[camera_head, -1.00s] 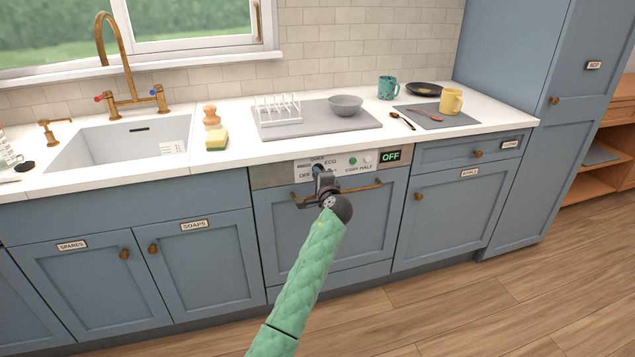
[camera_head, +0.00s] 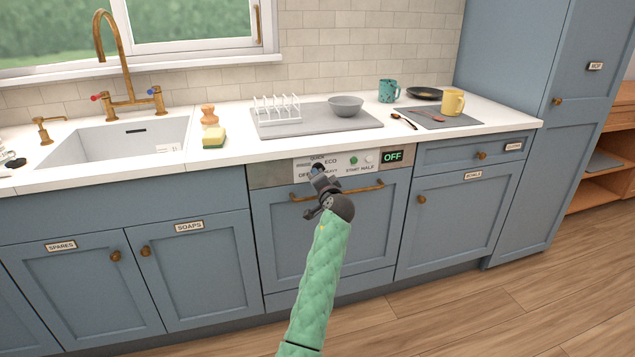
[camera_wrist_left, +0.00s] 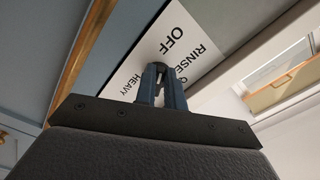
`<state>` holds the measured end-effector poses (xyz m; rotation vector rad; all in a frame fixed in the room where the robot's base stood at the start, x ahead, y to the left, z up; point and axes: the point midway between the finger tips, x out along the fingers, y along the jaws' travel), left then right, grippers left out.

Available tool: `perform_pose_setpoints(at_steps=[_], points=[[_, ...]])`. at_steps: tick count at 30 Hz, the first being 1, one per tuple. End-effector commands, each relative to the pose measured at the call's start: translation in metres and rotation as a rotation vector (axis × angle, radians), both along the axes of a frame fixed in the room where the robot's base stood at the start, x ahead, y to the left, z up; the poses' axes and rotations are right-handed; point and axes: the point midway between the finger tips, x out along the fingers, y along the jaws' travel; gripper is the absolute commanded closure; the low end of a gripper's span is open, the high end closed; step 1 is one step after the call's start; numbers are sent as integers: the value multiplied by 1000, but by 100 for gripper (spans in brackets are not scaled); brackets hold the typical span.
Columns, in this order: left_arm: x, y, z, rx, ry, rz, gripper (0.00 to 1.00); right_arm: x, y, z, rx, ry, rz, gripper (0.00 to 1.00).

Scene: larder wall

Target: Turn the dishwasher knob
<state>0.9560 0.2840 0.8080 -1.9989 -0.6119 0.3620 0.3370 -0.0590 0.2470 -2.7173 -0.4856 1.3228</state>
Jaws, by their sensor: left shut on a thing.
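The dishwasher's control panel (camera_head: 341,165) is a pale strip under the counter. It has printed labels, green and white buttons and a lit display (camera_head: 392,156) reading OFF. My left gripper (camera_head: 320,173) is at the panel's left part, in front of the dial labels. In the left wrist view its two fingers (camera_wrist_left: 160,84) are closed around the dark knob (camera_wrist_left: 157,70). OFF, RINSE and HEAVY labels show around the knob there. The gripper hides most of the knob and its pointer, so I cannot tell its setting. My right gripper is not in view.
A brass handle (camera_head: 366,189) crosses the dishwasher door just below the panel, close to my left gripper. The counter above holds a drying mat (camera_head: 262,128) with a rack and a grey bowl (camera_head: 346,106). A sink (camera_head: 90,148) lies to the left.

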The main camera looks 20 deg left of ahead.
Motion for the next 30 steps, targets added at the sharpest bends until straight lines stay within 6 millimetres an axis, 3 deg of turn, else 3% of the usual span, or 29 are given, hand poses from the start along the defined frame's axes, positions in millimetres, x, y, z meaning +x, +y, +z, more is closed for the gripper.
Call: perform_pose_setpoints(at_steps=[18,19,21,30], points=[[0,1,-4,-34,-17,3,100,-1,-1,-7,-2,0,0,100],[0,1,-4,-34,-17,3,83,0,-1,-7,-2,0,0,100],[0,1,-4,-34,-17,2,69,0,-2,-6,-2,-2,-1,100],[-1,0,-2,-33,-20,1,67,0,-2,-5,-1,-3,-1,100]])
